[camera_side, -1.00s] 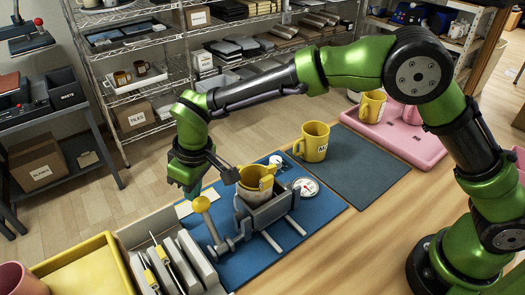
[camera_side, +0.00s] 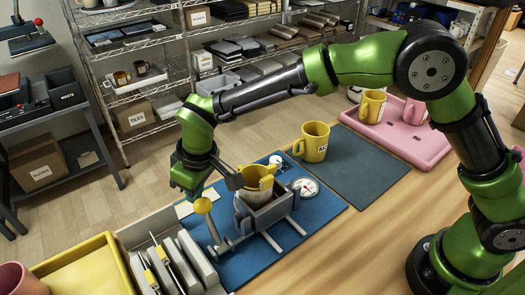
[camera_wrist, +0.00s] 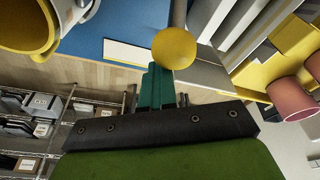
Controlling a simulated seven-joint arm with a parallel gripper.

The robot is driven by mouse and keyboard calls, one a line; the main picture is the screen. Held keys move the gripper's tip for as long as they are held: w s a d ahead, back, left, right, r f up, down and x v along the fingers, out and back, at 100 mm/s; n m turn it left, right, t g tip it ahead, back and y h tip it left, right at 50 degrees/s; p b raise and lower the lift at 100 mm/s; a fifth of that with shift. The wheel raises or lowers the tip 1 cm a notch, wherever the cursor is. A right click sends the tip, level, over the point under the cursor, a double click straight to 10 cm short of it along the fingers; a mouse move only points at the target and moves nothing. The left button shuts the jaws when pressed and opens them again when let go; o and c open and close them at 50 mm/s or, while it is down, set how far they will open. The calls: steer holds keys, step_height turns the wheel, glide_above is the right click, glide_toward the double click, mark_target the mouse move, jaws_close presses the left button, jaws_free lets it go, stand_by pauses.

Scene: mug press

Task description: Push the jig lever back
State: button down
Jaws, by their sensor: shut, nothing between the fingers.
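The jig lever has a yellow ball knob (camera_side: 203,206) on a grey arm that rises, tilted to the left, from the front of the grey jig (camera_side: 268,212). A yellow mug (camera_side: 262,172) sits in the jig. My gripper (camera_side: 191,194) is shut and empty, right beside the knob on its far left side. In the wrist view the knob (camera_wrist: 173,48) lies just past the tips of my closed teal fingers (camera_wrist: 160,75). I cannot tell if they touch. The mug in the jig shows partly at the top left of the wrist view (camera_wrist: 42,50).
A dial gauge (camera_side: 305,187) lies on the blue mat (camera_side: 318,212) by the jig. A grey rack (camera_side: 180,268) and yellow tray (camera_side: 90,270) are at the front left. A pink tray (camera_side: 440,148) holds mugs.

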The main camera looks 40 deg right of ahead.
mark_target(202, 201)
steer(key=s, duration=0.1)
steer(key=s+f, duration=0.1)
steer(key=s, duration=0.1)
steer(key=shift+s+a+f+g, duration=0.1)
steer(key=shift+s+f+g, duration=0.1)
steer(key=shift+f+g, duration=0.1)
steer(key=s, duration=0.5)
steer(key=shift+s+r, duration=0.2)
stand_by(0.4)
steer(key=shift+w+r, duration=0.1)
steer(key=shift+w+r, duration=0.1)
steer(key=shift+r, duration=0.2)
step_height(202, 201, up, 6)
steer(key=w, duration=0.1)
steer(key=shift+r, duration=0.2)
stand_by(0.3)
